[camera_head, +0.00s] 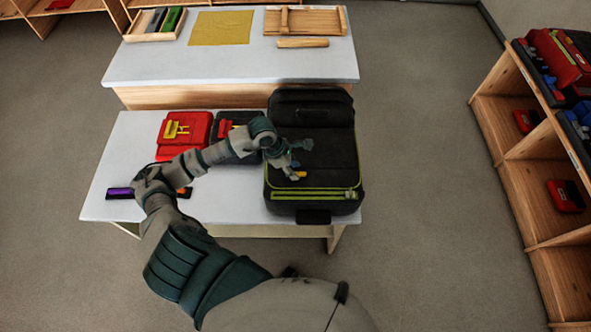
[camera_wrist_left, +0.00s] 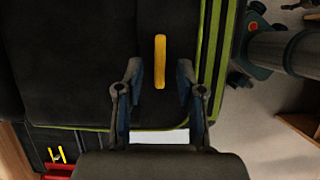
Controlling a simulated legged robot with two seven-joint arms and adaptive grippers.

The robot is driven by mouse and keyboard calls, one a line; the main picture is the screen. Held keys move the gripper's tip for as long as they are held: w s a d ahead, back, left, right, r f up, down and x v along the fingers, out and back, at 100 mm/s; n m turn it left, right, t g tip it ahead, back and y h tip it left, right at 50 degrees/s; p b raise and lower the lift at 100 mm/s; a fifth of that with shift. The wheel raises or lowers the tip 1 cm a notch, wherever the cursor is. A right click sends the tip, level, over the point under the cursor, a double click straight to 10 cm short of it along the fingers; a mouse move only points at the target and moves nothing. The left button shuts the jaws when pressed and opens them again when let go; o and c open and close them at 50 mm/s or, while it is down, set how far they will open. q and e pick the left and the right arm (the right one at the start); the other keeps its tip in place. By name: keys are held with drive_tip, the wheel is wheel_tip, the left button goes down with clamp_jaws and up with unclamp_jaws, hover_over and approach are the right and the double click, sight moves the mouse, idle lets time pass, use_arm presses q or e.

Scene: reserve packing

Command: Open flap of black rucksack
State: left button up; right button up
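The black rucksack (camera_head: 340,165) lies on the right end of the near table, with lime-green trim across its front part. Its broad black top panel lies flat. A small yellow pull tab (camera_head: 300,174) stands out on that panel, and it also shows in the left wrist view (camera_wrist_left: 160,61). My left gripper (camera_head: 293,158) is over the rucksack. In the left wrist view its two fingers (camera_wrist_left: 160,80) are apart, one on each side of the yellow tab, with a gap to it on both sides. My right gripper does not show.
A red pouch (camera_head: 183,133) and a dark pouch (camera_head: 230,125) lie left of the rucksack. A purple-and-black object (camera_head: 122,193) lies at the near table's left. The far table (camera_head: 230,70) holds a tray, a yellow cloth and wooden pieces. A wooden shelf (camera_head: 522,150) stands right; floor between is clear.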

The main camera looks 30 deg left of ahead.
use_arm(q)
drive_tip(key=shift+x, duration=1)
clamp_jaws()
drive_tip(key=shift+w+r, duration=0.1)
drive_tip(key=shift+r, duration=0.1)
